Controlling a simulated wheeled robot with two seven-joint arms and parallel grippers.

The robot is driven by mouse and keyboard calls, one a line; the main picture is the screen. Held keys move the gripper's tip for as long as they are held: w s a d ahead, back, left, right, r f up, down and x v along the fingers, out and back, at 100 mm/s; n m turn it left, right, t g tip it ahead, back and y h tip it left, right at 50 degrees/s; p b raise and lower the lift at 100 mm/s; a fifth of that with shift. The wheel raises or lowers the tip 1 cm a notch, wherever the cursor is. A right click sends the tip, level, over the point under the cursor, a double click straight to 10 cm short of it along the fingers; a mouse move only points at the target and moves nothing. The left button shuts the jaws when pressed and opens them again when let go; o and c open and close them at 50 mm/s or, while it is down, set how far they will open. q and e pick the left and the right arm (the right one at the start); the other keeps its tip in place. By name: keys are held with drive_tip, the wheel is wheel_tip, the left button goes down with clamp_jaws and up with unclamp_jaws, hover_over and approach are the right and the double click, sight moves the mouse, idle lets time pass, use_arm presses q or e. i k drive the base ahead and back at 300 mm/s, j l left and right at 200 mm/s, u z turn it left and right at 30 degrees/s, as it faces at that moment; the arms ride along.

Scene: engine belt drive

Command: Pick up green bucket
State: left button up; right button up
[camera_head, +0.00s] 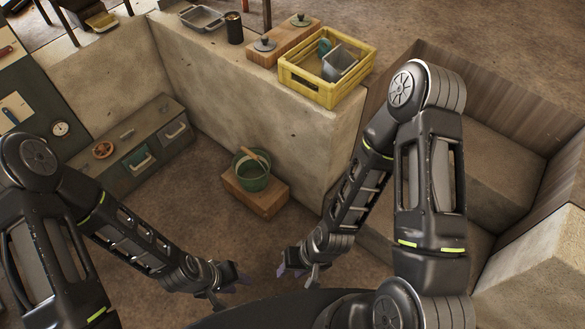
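The green bucket (253,182) stands upright on a small wooden block (259,200) on the floor, beside the concrete wall. A wooden-looking handle or stick lies across its top. My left gripper (236,289) is low in the view, below and slightly left of the bucket, apart from it. My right gripper (295,275) is below and right of the bucket, also apart from it. Both grippers are small and dark here, and I cannot make out the gap between their fingers. Nothing is seen held in either one.
A yellow crate (309,86) with items inside stands on the concrete wall top (230,65), near a wooden box (284,42), a dark can (234,28) and a metal tray (203,20). A drawer bench (172,150) is at left. Floor (190,205) before the bucket is clear.

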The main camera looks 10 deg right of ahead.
sight(251, 177)
drive_tip(key=i+z, duration=0.6)
drive_tip(key=z, duration=0.2)
drive_tip(key=i+j+z, duration=0.15)
drive_tip(key=z, duration=0.3)
drive_tip(key=i, duration=0.1)
